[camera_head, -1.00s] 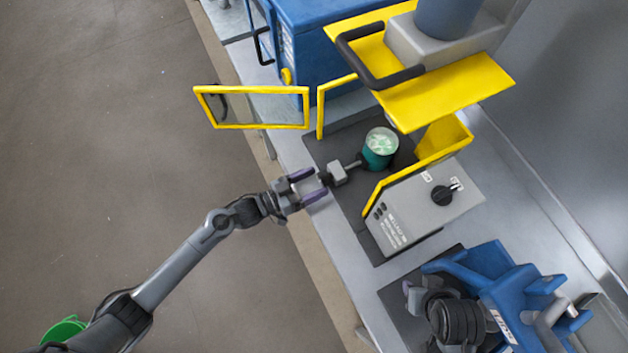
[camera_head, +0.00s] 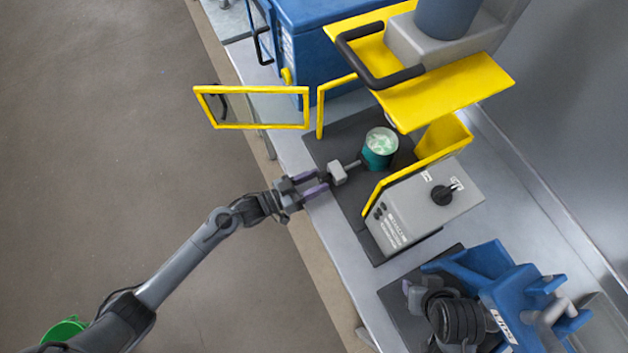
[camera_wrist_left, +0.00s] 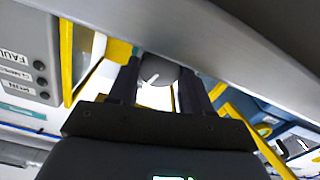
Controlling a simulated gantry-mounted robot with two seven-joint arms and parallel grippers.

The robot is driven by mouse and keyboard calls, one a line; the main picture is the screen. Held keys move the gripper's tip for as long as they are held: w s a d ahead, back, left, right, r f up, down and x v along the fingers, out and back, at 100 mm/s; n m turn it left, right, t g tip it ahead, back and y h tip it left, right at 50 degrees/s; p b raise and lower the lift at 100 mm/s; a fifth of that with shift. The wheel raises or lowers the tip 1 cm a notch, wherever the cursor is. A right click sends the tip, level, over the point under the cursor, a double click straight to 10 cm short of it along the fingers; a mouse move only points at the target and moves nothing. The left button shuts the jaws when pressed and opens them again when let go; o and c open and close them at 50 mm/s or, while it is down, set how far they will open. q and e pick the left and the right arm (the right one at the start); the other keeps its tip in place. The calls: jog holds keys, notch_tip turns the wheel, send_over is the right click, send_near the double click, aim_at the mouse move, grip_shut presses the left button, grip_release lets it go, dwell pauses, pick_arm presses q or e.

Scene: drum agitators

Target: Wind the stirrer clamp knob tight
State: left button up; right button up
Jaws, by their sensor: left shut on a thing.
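The stirrer clamp is a small grey block (camera_head: 337,174) on a short rod in front of the teal drum (camera_head: 380,148). Its dark round knob (camera_wrist_left: 159,71) carries a white pointer mark and lies between the fingers in the left wrist view. My left gripper (camera_head: 317,184) reaches the clamp from the left and is shut on the knob, one finger on each side. In the head view the fingers and clamp largely hide the knob.
A yellow-framed door (camera_head: 252,126) stands open to the left, beyond my gripper. A grey control box (camera_head: 425,208) with a black dial sits to the right. A yellow guard (camera_head: 445,90) hangs over the drum. A blue machine (camera_head: 495,275) stands lower right.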

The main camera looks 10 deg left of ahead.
pick_arm(q)
jog(key=shift+m, duration=0.4)
jog(key=m+b, duration=0.1)
jog(key=m, duration=0.3)
pick_arm(e)
jog(key=shift+d+f, duration=0.1)
jog(key=shift+f, duration=0.4)
pick_arm(q)
jog(key=shift+m, duration=1.1)
pick_arm(e)
jog(key=shift+f, duration=0.2)
pick_arm(q)
jog(key=o, duration=1)
jog(key=shift+o, duration=0.2)
jog(key=shift+s, duration=0.1)
jog(key=shift+s+a, duration=0.15)
jog(key=shift+a, duration=0.1)
jog(key=v, duration=1)
jog(key=shift+b, duration=0.35)
pick_arm(e)
jog(key=shift+f, duration=0.15)
